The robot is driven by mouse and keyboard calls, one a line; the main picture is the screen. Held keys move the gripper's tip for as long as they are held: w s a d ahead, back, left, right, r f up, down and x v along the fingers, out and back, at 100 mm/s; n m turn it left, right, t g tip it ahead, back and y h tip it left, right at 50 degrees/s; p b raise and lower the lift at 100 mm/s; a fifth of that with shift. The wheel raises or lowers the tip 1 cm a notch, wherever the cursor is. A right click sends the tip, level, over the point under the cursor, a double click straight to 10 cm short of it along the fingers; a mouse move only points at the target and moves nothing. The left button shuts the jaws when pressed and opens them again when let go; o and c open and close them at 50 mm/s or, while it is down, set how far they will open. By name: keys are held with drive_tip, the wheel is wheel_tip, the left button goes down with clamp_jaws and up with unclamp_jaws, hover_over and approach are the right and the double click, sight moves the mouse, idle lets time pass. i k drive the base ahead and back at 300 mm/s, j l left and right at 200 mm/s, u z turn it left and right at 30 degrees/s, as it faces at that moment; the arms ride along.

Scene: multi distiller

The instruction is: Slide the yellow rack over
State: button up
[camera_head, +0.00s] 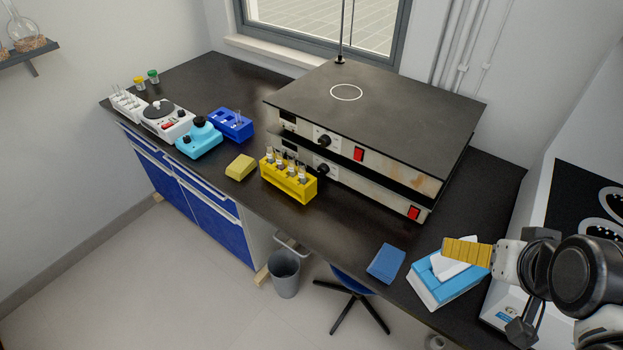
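The yellow rack (287,187) stands upright on the black bench, in front of the left part of the stacked hot plates. It holds several small vials with pale labels and dark contents. My gripper (447,251) is at the right, with yellow ribbed fingers pointing left. It appears above the blue-and-white tissue box, well to the right of the rack and apart from it. The fingers overlap in this view, so their opening is hidden. I see nothing held between them.
A yellow sponge (241,167) lies just left of the rack, with a blue rack (231,125) behind it. The stacked hot plates (375,120) block the space behind. A blue cloth (386,264) and tissue box (432,284) lie right; bench between rack and cloth is clear.

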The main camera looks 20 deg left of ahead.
sight(302, 193)
drive_tip(key=i+j+z, duration=0.15)
drive_tip(key=j+z, duration=0.2)
drive_tip(key=j, duration=0.7)
drive_tip(key=j+z, duration=0.4)
drive_tip(key=j, duration=0.65)
drive_tip(key=k+j+z, duration=0.15)
drive_tip(key=j+z, duration=0.2)
drive_tip(key=j, duration=0.7)
